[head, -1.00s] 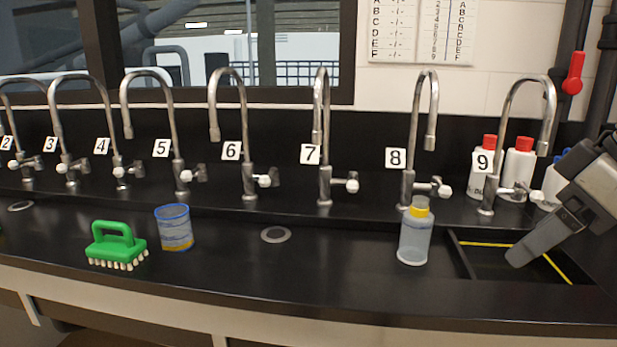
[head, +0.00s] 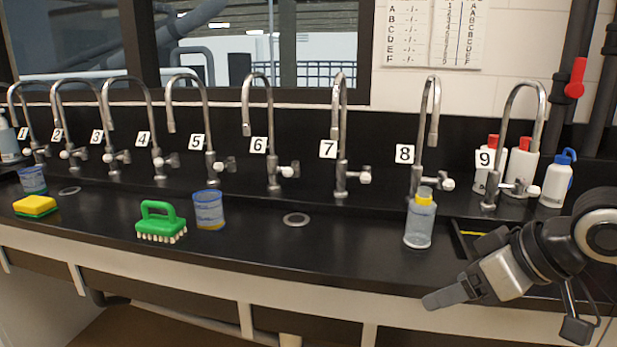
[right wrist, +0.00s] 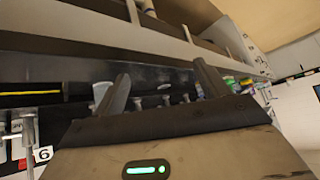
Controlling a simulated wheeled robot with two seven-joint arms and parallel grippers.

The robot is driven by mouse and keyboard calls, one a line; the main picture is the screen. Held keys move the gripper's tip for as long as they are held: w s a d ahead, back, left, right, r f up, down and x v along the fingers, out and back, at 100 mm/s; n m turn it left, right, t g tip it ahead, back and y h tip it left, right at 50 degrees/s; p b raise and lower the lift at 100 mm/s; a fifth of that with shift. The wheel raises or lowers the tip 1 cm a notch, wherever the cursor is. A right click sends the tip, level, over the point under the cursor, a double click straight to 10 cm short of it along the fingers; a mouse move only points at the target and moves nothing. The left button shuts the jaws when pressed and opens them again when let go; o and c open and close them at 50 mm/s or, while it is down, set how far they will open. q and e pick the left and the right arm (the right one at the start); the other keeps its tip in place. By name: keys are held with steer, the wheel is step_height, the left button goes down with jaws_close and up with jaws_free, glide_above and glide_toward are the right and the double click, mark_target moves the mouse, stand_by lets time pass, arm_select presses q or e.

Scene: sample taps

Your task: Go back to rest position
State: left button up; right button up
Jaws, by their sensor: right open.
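My right gripper (head: 452,296) is at the lower right of the head view, in front of the counter's front edge. It is open and empty; its two fingers stand apart in the right wrist view (right wrist: 160,85). The clear bottle with a yellow cap (head: 420,218) stands upright on the black counter (head: 340,235) before tap 8 (head: 428,140), apart from the gripper and beyond it. My left gripper is not in the head view.
A green brush (head: 160,221), a blue-rimmed beaker (head: 208,210) and a yellow sponge (head: 36,206) sit on the counter. Numbered taps line the back. Red-capped bottles (head: 521,169) and a blue-capped bottle (head: 557,180) stand at the back right. The sink (head: 470,236) is beside the clear bottle.

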steer(key=s+a+f+m+t+y+p, duration=0.1)
steer(key=a+f, duration=0.3)
steer(key=f, duration=0.3)
steer(key=s+a+f+m+t+y+p, duration=0.1)
steer(key=a+f, duration=0.2)
steer(key=f, duration=0.4)
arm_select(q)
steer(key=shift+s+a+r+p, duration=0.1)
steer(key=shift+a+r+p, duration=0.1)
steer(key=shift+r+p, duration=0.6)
arm_select(e)
steer(key=s+f+m+t+h, duration=0.2)
steer(key=s+f+h, duration=0.1)
steer(key=s+f, duration=0.7)
steer(key=s, duration=0.2)
steer(key=shift+s+a+f+t+h, duration=0.2)
steer(key=shift+s+f+t+h, duration=0.05)
steer(key=shift+s+t+h, duration=0.15)
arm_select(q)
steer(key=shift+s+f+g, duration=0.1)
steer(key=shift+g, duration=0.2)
